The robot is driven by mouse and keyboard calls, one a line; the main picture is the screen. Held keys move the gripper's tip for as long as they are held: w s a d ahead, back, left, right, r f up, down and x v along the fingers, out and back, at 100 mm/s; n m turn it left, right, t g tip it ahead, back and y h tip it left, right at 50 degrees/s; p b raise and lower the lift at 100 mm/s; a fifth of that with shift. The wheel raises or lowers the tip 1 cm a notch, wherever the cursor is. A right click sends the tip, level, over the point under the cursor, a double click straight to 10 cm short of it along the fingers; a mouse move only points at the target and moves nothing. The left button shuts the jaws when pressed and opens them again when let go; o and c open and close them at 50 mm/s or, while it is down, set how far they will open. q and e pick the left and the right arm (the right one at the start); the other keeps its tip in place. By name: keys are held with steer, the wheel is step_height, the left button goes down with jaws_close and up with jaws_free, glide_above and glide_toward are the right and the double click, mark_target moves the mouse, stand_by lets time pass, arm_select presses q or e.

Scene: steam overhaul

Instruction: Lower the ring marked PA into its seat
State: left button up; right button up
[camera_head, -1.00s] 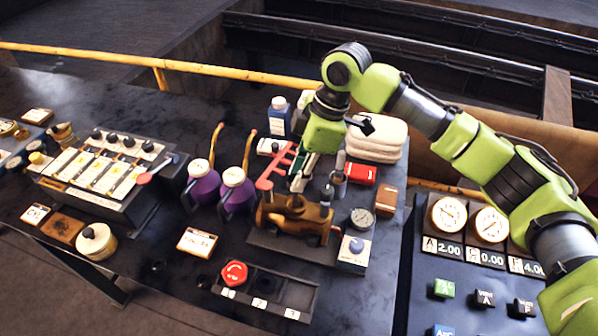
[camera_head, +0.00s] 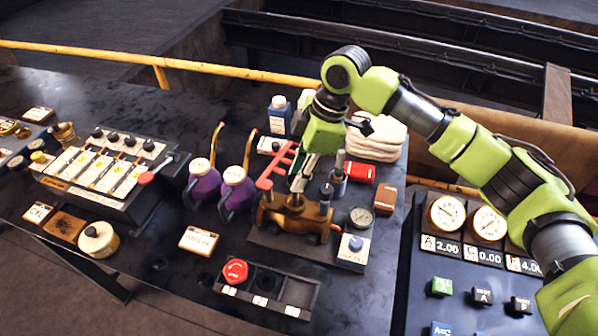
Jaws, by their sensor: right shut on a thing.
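My right gripper (camera_head: 299,179) reaches down from the top right, over the brass valve body (camera_head: 312,222) in the middle of the bench. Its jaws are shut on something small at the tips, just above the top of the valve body. The held piece is too small and too covered by the fingers to make out, and I cannot read a PA mark on anything. The seat is also hidden under the gripper. A red slotted frame (camera_head: 270,170) rises at a slant close to the left of the fingers. My left gripper is not in view.
Purple oil cans (camera_head: 236,186) stand left of the valve body. A pressure gauge (camera_head: 360,217) and a dark-capped cylinder (camera_head: 338,180) stand close on its right. A tray with a red knob (camera_head: 235,271) lies in front. Folded white cloths (camera_head: 376,140) lie behind.

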steer(key=shift+f, duration=0.35)
steer(key=shift+f, duration=0.35)
steer(key=shift+f, duration=0.2)
steer(key=shift+f, duration=0.5)
steer(key=shift+f, duration=0.35)
stand_by(0.4)
steer(key=shift+f, duration=0.35)
steer(key=shift+f, duration=0.5)
steer(key=shift+f, duration=0.2)
steer(key=shift+f, duration=0.25)
stand_by(0.5)
